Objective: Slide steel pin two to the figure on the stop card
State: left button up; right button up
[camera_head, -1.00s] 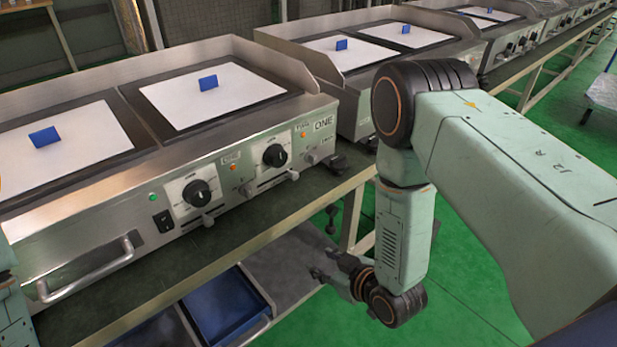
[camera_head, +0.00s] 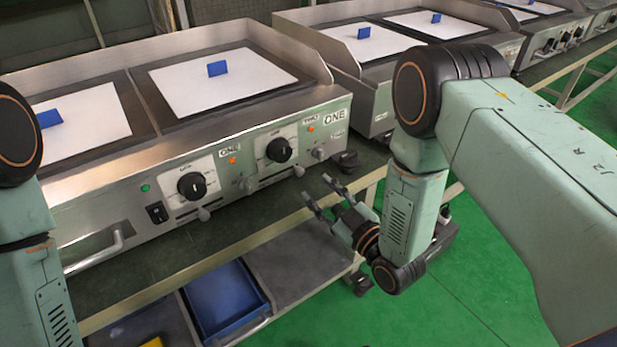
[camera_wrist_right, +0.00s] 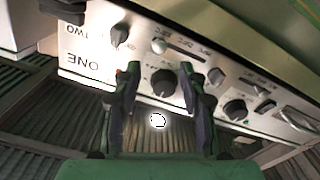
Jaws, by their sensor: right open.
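The griddle front panel carries two black knobs, the left knob (camera_head: 191,186) and the right knob (camera_head: 279,149). Small steel pins stick out low on the panel: one pin (camera_head: 203,214) below the left knob and another pin (camera_head: 299,170) below the right knob, each by a dark slot. I cannot tell from lettering which is pin two. No stop card can be made out. My right gripper (camera_head: 318,190) is open and empty, fingers pointing up towards the panel's right end, apart from it. The right wrist view shows a knob (camera_wrist_right: 163,82) framed between the fingers. My left gripper is out of frame.
White plates with blue tabs (camera_head: 218,68) lie on the griddle top. A bar handle (camera_head: 92,252) is at the panel's left. A blue tray (camera_head: 222,300) sits on the shelf below the bench. More griddles (camera_head: 390,45) stand behind. Green floor (camera_head: 470,260) is open at right.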

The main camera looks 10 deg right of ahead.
aim_at(302, 174)
jog(key=b+x, duration=0.1)
jog(key=x, duration=0.5)
jog(key=shift+f+b, duration=0.1)
jog(key=shift+b, duration=0.25)
jog(key=shift+w, duration=0.1)
grip_shut()
